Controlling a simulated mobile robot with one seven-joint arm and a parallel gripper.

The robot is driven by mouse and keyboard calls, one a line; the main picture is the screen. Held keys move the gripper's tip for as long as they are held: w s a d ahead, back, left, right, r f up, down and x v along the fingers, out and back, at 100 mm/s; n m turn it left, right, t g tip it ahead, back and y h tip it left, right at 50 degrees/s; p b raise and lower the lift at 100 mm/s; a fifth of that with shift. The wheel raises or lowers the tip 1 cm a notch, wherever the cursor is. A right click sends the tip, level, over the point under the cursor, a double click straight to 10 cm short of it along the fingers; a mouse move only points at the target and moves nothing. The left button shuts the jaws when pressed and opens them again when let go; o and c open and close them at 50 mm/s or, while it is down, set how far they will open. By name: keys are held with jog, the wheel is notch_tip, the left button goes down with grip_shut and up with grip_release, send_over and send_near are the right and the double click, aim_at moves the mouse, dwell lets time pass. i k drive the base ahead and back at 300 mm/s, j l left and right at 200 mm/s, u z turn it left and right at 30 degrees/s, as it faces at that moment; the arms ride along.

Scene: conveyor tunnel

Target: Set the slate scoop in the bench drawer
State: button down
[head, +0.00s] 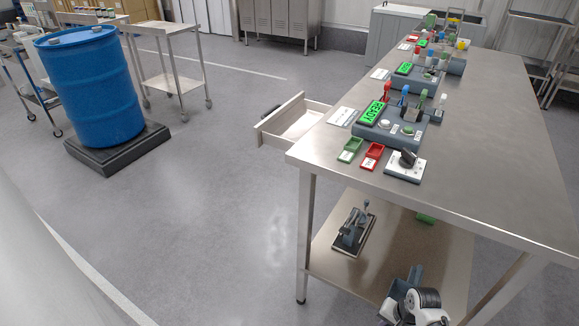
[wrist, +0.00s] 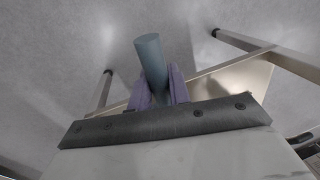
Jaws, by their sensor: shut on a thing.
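The slate scoop shows in the wrist view as a grey-blue round handle (wrist: 150,60) between the purple fingers of my gripper (wrist: 158,90). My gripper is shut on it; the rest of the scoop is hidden. In the head view my wrist is low at the bottom right, in front of the bench's lower shelf, with a slate-blue piece (head: 401,288) beside it that looks like part of the scoop. The bench drawer (head: 264,139) is pulled out at the left side of the bench, and the visible part of its pale inside looks empty.
A clamp-like device (head: 353,230) stands on the lower shelf (head: 385,255). A blue drum (head: 90,85) stands left; the floor between is clear.

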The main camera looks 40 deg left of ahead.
aim_at(297, 136)
jog(key=l+u, duration=0.1)
jog(key=u, duration=0.9)
